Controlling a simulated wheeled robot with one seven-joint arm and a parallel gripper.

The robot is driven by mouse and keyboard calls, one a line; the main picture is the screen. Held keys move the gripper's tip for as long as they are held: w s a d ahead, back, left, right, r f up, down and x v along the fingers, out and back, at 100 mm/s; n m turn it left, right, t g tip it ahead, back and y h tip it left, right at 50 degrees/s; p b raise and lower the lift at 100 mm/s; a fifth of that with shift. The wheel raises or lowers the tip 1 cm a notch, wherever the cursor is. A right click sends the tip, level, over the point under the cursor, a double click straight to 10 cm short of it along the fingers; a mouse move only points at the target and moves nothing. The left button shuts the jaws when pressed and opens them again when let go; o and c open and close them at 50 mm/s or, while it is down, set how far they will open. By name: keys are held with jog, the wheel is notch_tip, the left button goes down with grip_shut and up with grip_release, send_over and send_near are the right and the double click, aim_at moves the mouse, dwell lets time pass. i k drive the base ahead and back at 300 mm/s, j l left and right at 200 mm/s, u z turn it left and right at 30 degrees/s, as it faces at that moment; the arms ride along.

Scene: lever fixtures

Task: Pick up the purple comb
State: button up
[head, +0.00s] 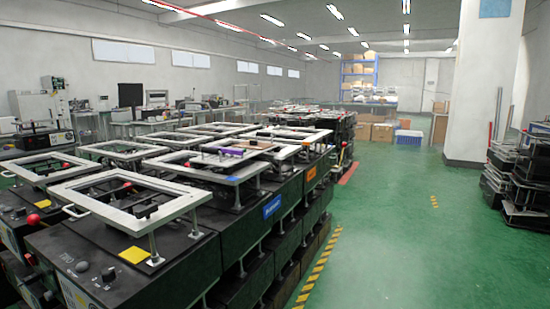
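A small purple object (209,149), which looks like the purple comb, lies on top of one of the white-framed black fixtures (228,178) left of the middle. It is small in the head view, so its teeth cannot be made out. A thin brownish piece (236,151) lies close to its right on the same fixture. My gripper is not in view, and nothing of my arm shows.
Rows of black fixtures with white frames and red knobs fill the left; the nearest frame (75,198) is at front left. Green floor (400,220) is clear in the aisle. A white pillar (483,90) and stacked black units (515,180) stand at right.

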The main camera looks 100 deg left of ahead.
aim_at(230, 153)
jog(key=l+u, duration=0.15)
jog(key=u, duration=0.3)
jog(key=l+u, duration=0.1)
jog(key=u, duration=0.35)
jog(key=l+u, duration=0.1)
jog(key=u, duration=1.95)
jog(key=k+j, duration=0.05)
jog(key=j, duration=0.05)
